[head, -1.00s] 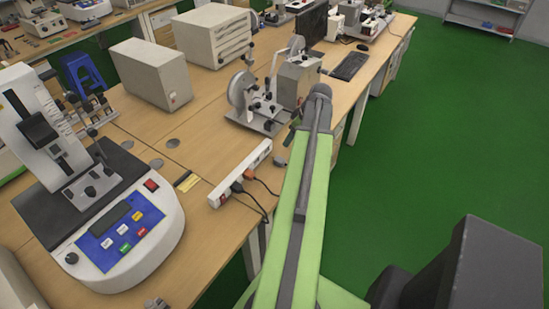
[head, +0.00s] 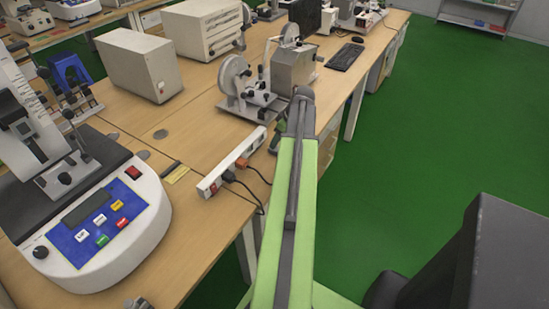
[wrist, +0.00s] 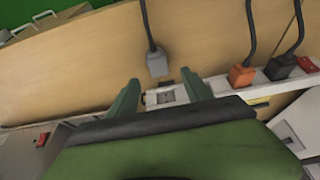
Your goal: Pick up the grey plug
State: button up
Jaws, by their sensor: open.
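The grey plug (wrist: 157,64) shows in the wrist view, lying on the wooden bench with its dark cable running up to the top edge. It is beside the white power strip (wrist: 220,86) and apart from it. My gripper (wrist: 161,88) is open and empty, its two green fingers reaching toward the strip, with the plug just beyond their tips and between them sideways. An orange plug (wrist: 242,75) and a black plug (wrist: 280,67) sit in the strip to the right. In the head view the strip (head: 238,160) lies left of my arm; I cannot make out the grey plug there.
A white lab machine with a blue panel (head: 98,217) stands at the left of the head view. A metal device with a wheel (head: 292,70) stands on the bench beyond the strip. The bench's right edge is close to my arm, with open green floor (head: 430,140) beyond.

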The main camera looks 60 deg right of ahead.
aim_at(276, 148)
jog(key=b+x, duration=0.2)
jog(key=s+b+x, duration=0.1)
jog(key=b+x, duration=0.2)
jog(key=shift+d+f, duration=0.2)
jog(key=shift+f, duration=0.15)
jog(key=shift+r, duration=0.2)
grip_shut()
